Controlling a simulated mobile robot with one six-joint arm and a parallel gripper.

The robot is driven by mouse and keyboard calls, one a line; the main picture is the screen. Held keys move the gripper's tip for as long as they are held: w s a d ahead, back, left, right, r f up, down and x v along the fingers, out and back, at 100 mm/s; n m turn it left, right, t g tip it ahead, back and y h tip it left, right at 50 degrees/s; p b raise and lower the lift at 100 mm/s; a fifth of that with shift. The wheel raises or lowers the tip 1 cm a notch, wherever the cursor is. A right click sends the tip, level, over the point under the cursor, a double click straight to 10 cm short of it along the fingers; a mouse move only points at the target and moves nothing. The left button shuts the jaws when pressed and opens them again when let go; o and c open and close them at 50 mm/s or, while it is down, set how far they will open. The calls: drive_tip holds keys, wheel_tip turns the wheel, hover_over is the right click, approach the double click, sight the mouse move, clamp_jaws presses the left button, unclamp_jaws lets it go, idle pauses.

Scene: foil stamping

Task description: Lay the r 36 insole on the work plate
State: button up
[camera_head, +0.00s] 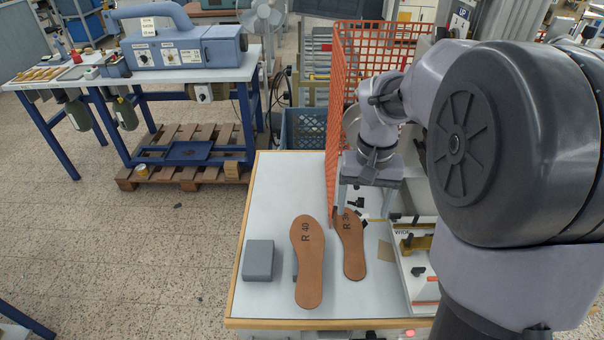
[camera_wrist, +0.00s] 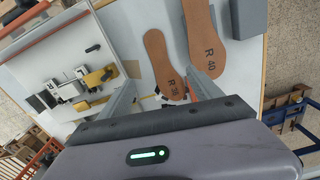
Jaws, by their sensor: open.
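The brown R 36 insole (camera_head: 352,252) lies flat on the light table, its labelled end partly hidden under my gripper. In the wrist view the R 36 insole (camera_wrist: 160,57) shows its label near my fingers. My gripper (camera_head: 351,208) is open above the labelled end. In the wrist view the insole lies between the fingers of my gripper (camera_wrist: 164,82); nothing is held. A stamping machine (camera_head: 420,268) stands at the table's right side and shows in the wrist view (camera_wrist: 68,92). I cannot tell for certain which part is the work plate.
The larger R 40 insole (camera_head: 308,270) lies close to the left of R 36. A grey block (camera_head: 258,260) sits further left. An orange mesh guard (camera_head: 345,85) rises behind my gripper. A tan rectangle (camera_head: 386,251) lies between R 36 and the machine.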

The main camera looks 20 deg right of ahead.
sight(355, 258)
drive_tip(key=f+b, duration=0.2)
drive_tip(key=f, duration=0.3)
drive_tip(key=f+b, duration=0.2)
drive_tip(key=f, duration=0.4)
drive_tip(key=s+f+b, duration=0.1)
drive_tip(key=f+b, duration=0.1)
drive_tip(key=f, duration=0.4)
drive_tip(key=shift+d, duration=0.1)
drive_tip(key=shift+r, duration=0.15)
drive_tip(key=c, duration=1.6)
